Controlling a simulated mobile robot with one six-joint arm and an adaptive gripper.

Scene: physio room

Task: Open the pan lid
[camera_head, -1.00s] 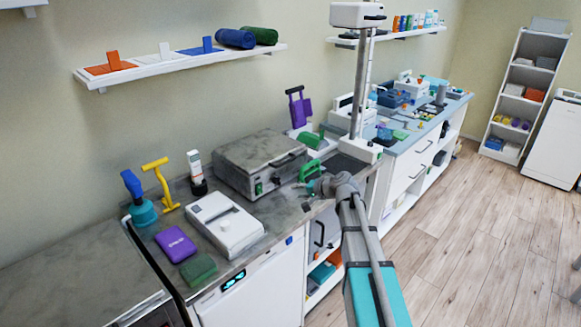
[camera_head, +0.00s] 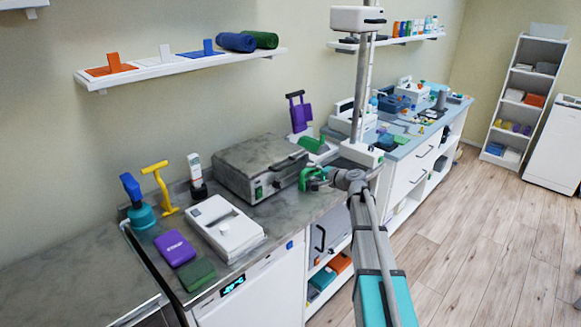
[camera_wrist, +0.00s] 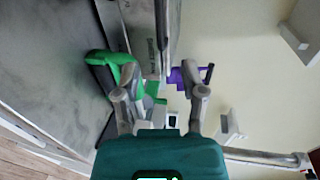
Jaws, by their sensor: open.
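The pan is a grey, box-shaped unit (camera_head: 252,184) on the counter, with a flat grey lid (camera_head: 258,152) lying closed on top. A dark handle (camera_head: 291,162) runs along the lid's front edge. My gripper (camera_head: 322,181) is open beside the pan's right front corner, apart from the handle. In the wrist view my gripper's fingers (camera_wrist: 160,82) are spread, with the grey pan (camera_wrist: 150,35) beyond them. A green object (camera_head: 305,179) stands between the pan and my gripper; it also shows by the left finger in the wrist view (camera_wrist: 112,62).
A white device (camera_head: 226,228), a purple box (camera_head: 175,248) and a green block (camera_head: 198,274) lie on the counter to the left. Floor at right is clear.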

